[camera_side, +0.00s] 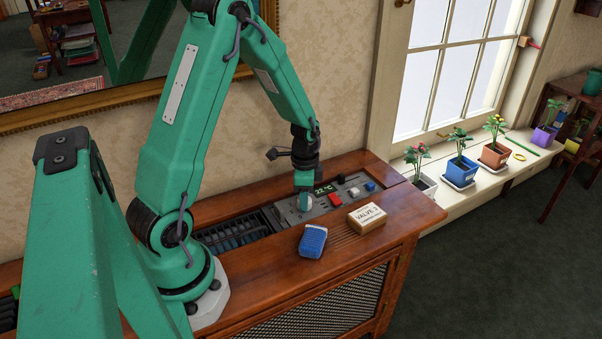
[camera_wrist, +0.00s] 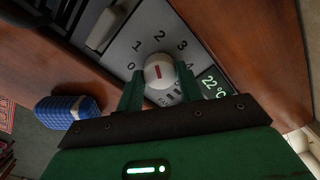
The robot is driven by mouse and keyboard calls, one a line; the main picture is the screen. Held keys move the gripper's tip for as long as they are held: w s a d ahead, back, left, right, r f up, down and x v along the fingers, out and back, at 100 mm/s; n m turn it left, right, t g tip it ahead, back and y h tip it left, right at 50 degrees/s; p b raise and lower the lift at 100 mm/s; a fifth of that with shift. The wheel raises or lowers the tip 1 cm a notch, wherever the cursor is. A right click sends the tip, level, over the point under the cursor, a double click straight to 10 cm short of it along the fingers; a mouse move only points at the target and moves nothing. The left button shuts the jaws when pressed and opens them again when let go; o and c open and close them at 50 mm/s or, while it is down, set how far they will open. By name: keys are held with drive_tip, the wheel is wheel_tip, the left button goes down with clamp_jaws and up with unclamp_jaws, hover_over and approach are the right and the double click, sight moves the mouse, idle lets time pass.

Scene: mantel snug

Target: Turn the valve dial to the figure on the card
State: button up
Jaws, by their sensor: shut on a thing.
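My gripper (camera_wrist: 159,68) is shut on the knob, one green finger on each side. In the side view my gripper (camera_side: 304,185) reaches down to the panel and largely hides the knob. The card (camera_side: 367,217) is on a small tan block and reads "VALVE 2"; its smaller print is not legible.
A green display (camera_side: 324,189) reads 22 °C, near a red switch (camera_side: 335,199). Potted plants (camera_side: 495,152) line the windowsill at right. A mirror (camera_side: 75,50) hangs behind.

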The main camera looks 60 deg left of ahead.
drive_tip(key=m, duration=0.5)
drive_tip(key=shift+r+m, duration=0.1)
drive_tip(key=shift+m, duration=0.2)
drive_tip(key=m, duration=0.5)
drive_tip(key=shift+m, duration=0.4)
drive_tip(key=o, duration=1)
drive_tip(key=shift+r, duration=3.9)
